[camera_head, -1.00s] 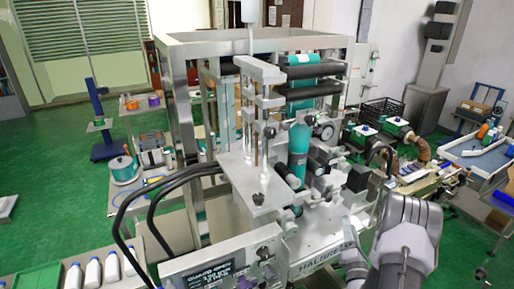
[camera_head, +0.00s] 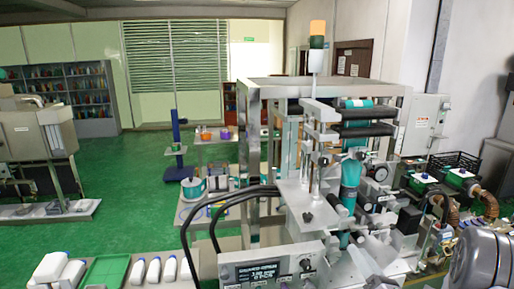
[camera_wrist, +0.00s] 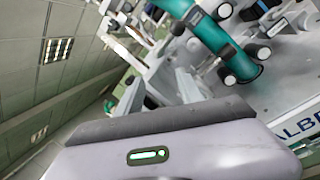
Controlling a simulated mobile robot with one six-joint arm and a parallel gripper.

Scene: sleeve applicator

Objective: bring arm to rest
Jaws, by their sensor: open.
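My gripper (camera_wrist: 160,92) shows in the wrist view, its pale housing with a small green light across the bottom and two light fingers standing apart beyond it. Nothing shows between them. Past the fingers is the sleeve applicator, with a teal cylinder (camera_wrist: 225,45) and black rollers close by. In the head view, my grey arm shows at the lower right edge, in front of the sleeve applicator (camera_head: 290,245); its fingertips cannot be made out there. The teal cylinder (camera_head: 350,180) stands upright in the machine.
White bottles (camera_head: 153,270) and a green tray (camera_head: 108,272) are at the lower left. A black crate (camera_head: 453,165) and green-topped units stand at the right. A signal lamp (camera_head: 317,35) rises above the frame. Green floor is open at the left.

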